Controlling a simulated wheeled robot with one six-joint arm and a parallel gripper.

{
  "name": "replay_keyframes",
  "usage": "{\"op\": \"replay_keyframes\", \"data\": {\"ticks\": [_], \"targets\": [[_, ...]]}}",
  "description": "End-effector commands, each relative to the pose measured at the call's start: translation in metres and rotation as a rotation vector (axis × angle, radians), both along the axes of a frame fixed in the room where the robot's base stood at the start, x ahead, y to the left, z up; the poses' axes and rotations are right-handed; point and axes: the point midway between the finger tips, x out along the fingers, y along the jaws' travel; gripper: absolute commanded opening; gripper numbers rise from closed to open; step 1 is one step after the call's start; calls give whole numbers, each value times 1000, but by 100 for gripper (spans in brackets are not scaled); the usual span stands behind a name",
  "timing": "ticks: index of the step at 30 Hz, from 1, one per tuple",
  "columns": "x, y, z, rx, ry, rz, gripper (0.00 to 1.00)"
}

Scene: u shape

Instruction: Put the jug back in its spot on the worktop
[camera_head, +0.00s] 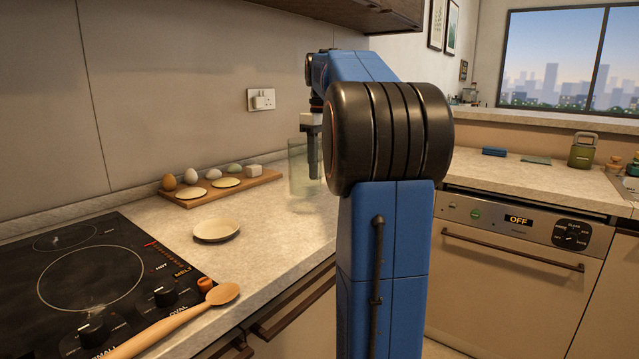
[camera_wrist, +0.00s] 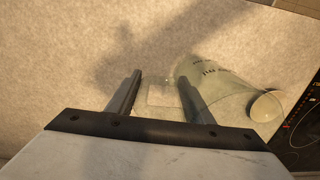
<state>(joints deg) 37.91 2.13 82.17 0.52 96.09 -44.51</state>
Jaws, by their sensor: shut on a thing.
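The jug (camera_head: 298,168) is clear, faintly green glass and shows upright over the worktop (camera_head: 265,225), left of my arm in the head view. I cannot tell whether its base touches the worktop. In the wrist view the jug (camera_wrist: 205,72) lies right of the fingers, with dark print on its side. My gripper (camera_head: 313,160) is at the jug's near right side, fingers pointing down. In the wrist view my gripper (camera_wrist: 160,80) is shut on the jug's squarish handle, between the two fingers. My arm hides part of the jug's right side in the head view.
A wooden board (camera_head: 222,188) with eggs and other small items lies by the wall. A small dish (camera_head: 216,229) sits in front of it. The hob (camera_head: 95,280) and a wooden spoon (camera_head: 180,318) are at the left. Bare worktop lies between dish and jug.

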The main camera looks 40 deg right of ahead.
Motion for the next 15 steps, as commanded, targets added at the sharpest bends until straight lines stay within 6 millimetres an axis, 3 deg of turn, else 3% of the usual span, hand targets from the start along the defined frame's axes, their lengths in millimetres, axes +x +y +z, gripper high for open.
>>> {"op": "replay_keyframes", "data": {"ticks": [15], "targets": [[0,0,-44,-1,-1,0,0]]}}
